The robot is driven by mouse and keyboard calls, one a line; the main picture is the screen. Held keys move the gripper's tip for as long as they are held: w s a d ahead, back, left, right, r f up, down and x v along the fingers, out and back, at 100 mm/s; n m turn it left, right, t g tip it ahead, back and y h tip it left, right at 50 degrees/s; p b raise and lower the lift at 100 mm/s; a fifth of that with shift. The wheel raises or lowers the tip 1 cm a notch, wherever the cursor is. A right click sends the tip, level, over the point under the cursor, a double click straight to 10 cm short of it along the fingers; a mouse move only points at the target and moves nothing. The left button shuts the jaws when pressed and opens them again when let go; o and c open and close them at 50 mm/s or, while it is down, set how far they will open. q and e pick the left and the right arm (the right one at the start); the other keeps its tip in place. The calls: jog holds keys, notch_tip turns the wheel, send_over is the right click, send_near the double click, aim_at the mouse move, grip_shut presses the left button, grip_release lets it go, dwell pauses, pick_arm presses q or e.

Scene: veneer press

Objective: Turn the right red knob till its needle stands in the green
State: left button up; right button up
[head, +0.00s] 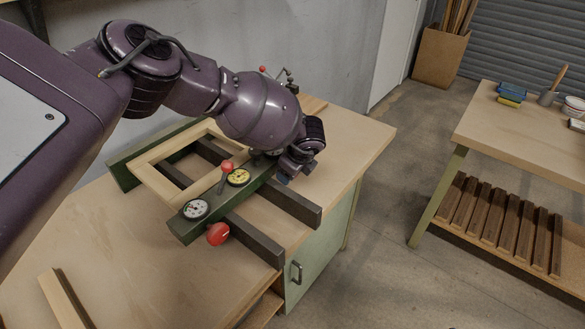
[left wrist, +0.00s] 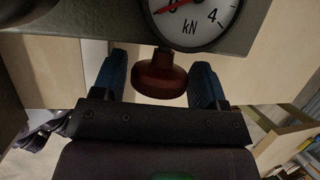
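My left gripper (head: 284,179) is at the right end of the press's green front beam (head: 180,228), hiding the right knob in the head view. In the left wrist view the dark red knob (left wrist: 160,76) sits between the two blue fingertips of my left gripper (left wrist: 161,85). The fingers are apart, one on each side, with little room; contact is not clear. Above it is a white kN gauge (left wrist: 190,22), cut off by the frame top. A bit of red needle shows at its lower left; no green band is visible. My right gripper is not in view.
The left red knob (head: 218,234) sits below a white gauge (head: 195,209). A yellow gauge (head: 239,177) and a red-balled lever (head: 227,167) are mid-beam. A wooden frame (head: 160,178) lies behind. Dark bars (head: 255,242) jut forward. A second table (head: 520,135) stands right.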

pick_arm(q)
jog(key=c, duration=0.6)
jog(key=shift+d+f+g+y+b, duration=0.1)
jog(key=shift+f+g+y+b, duration=0.05)
jog(key=shift+g+y+b, duration=0.4)
jog(key=g+y+b, duration=0.1)
jog(key=m+g+b, duration=0.1)
jog(key=g, duration=0.1)
jog(key=shift+w+d+f+y+b, duration=0.1)
jog(key=shift+w+f+y+b, duration=0.1)
jog(key=shift+y+b, duration=0.15)
jog(key=shift+g+y+b, duration=0.3)
jog(key=shift+g+b, duration=0.05)
jog(key=shift+b, duration=0.15)
jog(key=shift+r, duration=0.1)
jog(key=shift+r+g+b, duration=0.1)
jog(key=shift+g+b, duration=0.2)
jog(key=shift+b, duration=0.1)
jog(key=shift+r, duration=0.1)
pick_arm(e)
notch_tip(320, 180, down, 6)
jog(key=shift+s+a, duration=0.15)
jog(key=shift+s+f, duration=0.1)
